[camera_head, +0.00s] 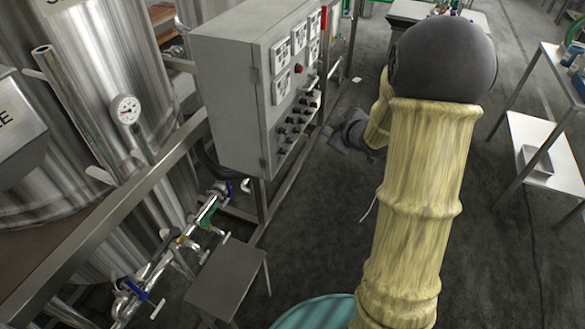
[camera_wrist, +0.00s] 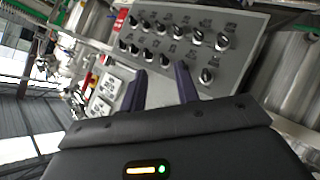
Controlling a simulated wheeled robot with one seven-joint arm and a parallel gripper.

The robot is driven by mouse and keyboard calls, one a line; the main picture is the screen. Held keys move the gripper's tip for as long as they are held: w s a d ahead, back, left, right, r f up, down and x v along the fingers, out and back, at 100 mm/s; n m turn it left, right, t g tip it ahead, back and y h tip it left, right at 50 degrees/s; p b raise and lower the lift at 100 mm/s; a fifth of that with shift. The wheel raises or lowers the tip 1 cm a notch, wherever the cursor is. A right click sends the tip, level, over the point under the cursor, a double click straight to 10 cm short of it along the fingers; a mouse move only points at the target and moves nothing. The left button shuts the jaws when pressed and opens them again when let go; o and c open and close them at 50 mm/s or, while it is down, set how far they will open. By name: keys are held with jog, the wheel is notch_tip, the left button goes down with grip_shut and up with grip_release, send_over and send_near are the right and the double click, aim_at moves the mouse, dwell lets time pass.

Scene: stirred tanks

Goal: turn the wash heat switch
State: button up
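A grey control cabinet (camera_head: 225,90) stands left of my arm in the head view, and its front panel carries rows of black rotary switches (camera_head: 292,124). In the wrist view the same panel (camera_wrist: 255,42) shows several black-and-silver switches in rows, with one switch (camera_wrist: 207,76) set apart lower down. The labels are too small to read, so I cannot tell which is the wash heat switch. My gripper (camera_wrist: 160,82) is open and empty, its two dark fingers apart and pointing towards the panel. In the head view my gripper (camera_head: 347,137) is dark and partly hidden by my arm.
Meters (camera_head: 281,70) and a red button (camera_head: 299,69) sit higher on the cabinet. Steel tanks (camera_head: 110,50), a pipe rail and valves (camera_head: 208,212) are at left. A small grey stand (camera_head: 228,280) is below the cabinet. A shelf table (camera_head: 545,140) stands at right.

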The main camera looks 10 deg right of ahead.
aim_at(287, 153)
jog(key=s+d+f+n+y+b, duration=0.2)
jog(key=f+n+y+b, duration=0.3)
jog(key=f+n+y, duration=0.1)
jog(key=s+d+f+n+g+y+b, duration=0.1)
jog(key=s+d+f+n+y+b, duration=0.1)
jog(key=f+n+y+b, duration=0.3)
notch_tip(287, 153, down, 2)
jog(key=shift+s+d+f+n+y, duration=0.15)
jog(key=shift+s+n+y, duration=0.2)
jog(key=shift+n+y, duration=0.5)
jog(key=x, duration=1.7)
jog(key=shift+a, duration=0.25)
jog(key=shift+s, duration=0.1)
grip_shut()
